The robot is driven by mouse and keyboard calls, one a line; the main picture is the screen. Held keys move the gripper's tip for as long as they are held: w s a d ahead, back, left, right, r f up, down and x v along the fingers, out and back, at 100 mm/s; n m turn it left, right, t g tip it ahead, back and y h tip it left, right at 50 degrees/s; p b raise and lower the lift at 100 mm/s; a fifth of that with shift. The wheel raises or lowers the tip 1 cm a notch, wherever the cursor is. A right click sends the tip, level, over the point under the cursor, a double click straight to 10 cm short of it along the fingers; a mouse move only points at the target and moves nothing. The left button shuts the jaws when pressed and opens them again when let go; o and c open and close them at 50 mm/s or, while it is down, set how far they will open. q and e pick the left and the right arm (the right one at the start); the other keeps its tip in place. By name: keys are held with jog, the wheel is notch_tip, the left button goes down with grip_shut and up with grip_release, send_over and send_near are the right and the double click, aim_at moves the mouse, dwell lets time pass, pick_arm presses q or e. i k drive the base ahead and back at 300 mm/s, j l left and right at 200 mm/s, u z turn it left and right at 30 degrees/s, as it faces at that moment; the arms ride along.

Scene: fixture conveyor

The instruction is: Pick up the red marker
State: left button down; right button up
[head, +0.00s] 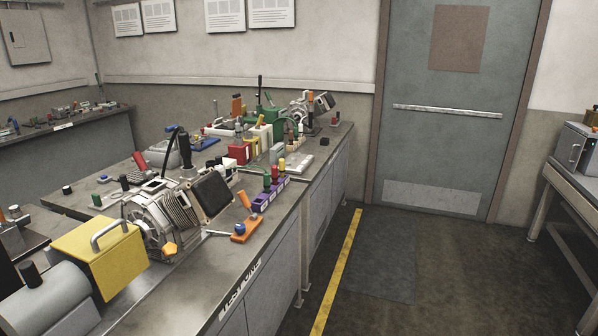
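A purple rack (268,196) stands near the front edge of the long workbench, right of the centre of its near part. Several short upright pieces stand in it: a green one (267,182), a red one (274,172) and a yellow one (282,165) show. The red piece looks like the red marker, but it is too small to be sure. Neither of my grippers is in view.
The workbench (205,290) is crowded. A motor-like machine (150,222) with a dark square plate (211,192), a yellow box (100,255) and an orange-based joystick (243,229) stand near the rack. The floor (470,265) to the right is clear, with a yellow line (340,270).

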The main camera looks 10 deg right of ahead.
aim_at(274, 168)
jog(key=i+l+z, duration=0.2)
jog(key=i+l, duration=0.6)
